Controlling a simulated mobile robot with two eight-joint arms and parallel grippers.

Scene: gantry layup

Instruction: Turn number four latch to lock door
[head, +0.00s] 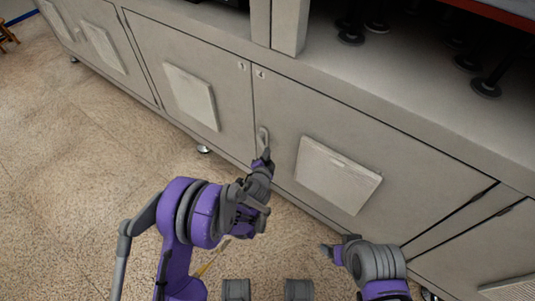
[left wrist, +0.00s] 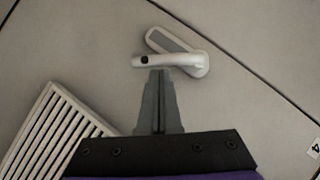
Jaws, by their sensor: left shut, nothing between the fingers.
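The number four latch (head: 262,136) is a light grey handle on a plate, on the left side of the door marked 4 (head: 330,125). In the left wrist view the latch (left wrist: 183,58) has its lever turned at an angle to its oblong plate. My left gripper (head: 267,155) is shut and empty, its tips just below the latch in the head view. In the left wrist view the closed fingers (left wrist: 157,78) end right beside the lever; whether they touch it I cannot tell. My right gripper (head: 327,249) is low, away from the door; its jaw state is unclear.
A vent panel (head: 338,174) stands out from the door right of the latch; it also shows in the left wrist view (left wrist: 52,135). A neighbouring door (head: 190,60) with its own vent (head: 192,96) is at left. Speckled floor (head: 80,170) is open at left.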

